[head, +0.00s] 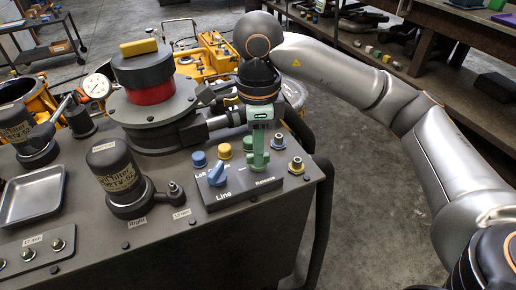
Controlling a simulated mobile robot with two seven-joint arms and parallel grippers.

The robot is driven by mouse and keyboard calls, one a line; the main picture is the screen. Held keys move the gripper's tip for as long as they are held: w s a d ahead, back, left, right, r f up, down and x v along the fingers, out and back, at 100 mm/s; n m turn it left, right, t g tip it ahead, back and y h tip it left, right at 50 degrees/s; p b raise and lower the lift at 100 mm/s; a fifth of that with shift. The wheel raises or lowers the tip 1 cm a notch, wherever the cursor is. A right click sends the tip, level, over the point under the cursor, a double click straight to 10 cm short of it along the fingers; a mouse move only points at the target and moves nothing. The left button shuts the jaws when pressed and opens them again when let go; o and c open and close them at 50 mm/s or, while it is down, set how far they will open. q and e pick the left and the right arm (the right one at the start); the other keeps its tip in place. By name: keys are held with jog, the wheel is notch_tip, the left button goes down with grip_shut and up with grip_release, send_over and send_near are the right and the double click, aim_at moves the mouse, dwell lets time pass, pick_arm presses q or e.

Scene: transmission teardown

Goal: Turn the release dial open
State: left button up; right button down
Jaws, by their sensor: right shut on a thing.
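A dark control block (232,197) carries a blue dial (216,175) above the label "Line" and the release dial (259,168) above the label "Release". The release dial looks green and is largely covered by my gripper. My right gripper (258,153) points down from above, shut on the release dial. How far the dial is turned is hard to tell. My left gripper is not in view.
Blue and yellow caps (224,151) and brass fittings (295,166) stand close around the dials. Left are a black filter canister (112,170), a metal tray (33,195) and a round housing with a red band (150,93). Open floor lies right of the bench.

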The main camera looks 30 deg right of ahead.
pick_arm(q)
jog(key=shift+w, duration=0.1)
pick_arm(e)
jog(key=c, duration=0.9)
grip_release()
jog(key=shift+o, duration=0.2)
pick_arm(q)
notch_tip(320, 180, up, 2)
jog(key=p, duration=0.3)
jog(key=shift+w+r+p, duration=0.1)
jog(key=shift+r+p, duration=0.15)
jog(key=shift+p, duration=0.05)
pick_arm(e)
notch_tip(320, 180, up, 13)
jog(key=shift+f, duration=0.2)
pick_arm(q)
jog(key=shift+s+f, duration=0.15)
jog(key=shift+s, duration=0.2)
pick_arm(e)
jog(key=shift+s, duration=0.15)
